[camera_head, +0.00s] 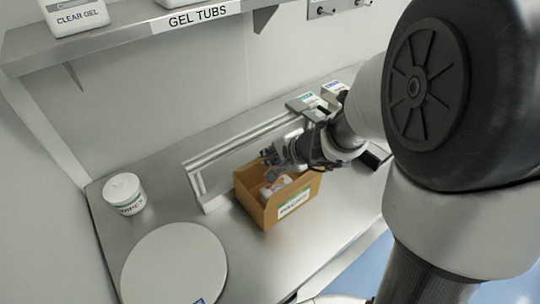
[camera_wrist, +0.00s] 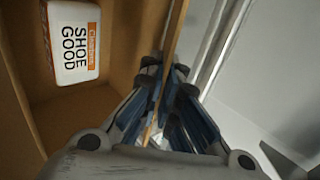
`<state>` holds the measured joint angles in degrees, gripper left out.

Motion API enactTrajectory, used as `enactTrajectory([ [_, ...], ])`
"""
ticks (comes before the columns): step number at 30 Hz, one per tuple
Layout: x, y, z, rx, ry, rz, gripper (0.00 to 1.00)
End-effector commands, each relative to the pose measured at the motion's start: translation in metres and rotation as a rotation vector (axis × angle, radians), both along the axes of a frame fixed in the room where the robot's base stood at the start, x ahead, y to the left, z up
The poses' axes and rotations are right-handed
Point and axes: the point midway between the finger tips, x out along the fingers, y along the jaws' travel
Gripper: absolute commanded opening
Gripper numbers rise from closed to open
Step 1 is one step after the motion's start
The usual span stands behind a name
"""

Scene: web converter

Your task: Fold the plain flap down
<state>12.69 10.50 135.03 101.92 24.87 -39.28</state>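An open brown cardboard box (camera_head: 262,208) with a green-and-white label on its front stands on the steel bench. A white packet (camera_wrist: 72,42) reading SHOE GOOD lies inside it; white contents also show in the head view. My gripper (camera_head: 268,156) is at the box's back edge, pointing down. In the wrist view its blue-padded fingers (camera_wrist: 167,75) are close together, one on each side of a thin upright cardboard panel (camera_wrist: 173,38), and look shut on it. I cannot tell whether this panel is a flap or the wall, nor whether it is plain. Other flaps are not clear.
A metal rail fixture (camera_head: 215,180) runs behind the box. A white lidded tub (camera_head: 124,193) and a round white disc (camera_head: 175,265) are to the left. Small boxes (camera_head: 306,101) stand behind. A shelf (camera_head: 130,38) labelled GEL TUBS hangs above.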

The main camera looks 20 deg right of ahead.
Motion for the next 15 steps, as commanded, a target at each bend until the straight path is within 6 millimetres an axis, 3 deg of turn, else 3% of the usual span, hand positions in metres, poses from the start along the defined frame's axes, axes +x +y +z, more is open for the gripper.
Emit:
enactTrajectory([
  [2, 0.0, 0.0002, 0.0001, 0.0, 0.0, 0.0, 0.0],
  [11, 0.0001, 0.0002, 0.0, 0.0, 0.0, 0.0, 0.22],
  [15, 0.0001, 0.0003, -0.0001, -0.001, 0.0, 0.001, 0.23],
])
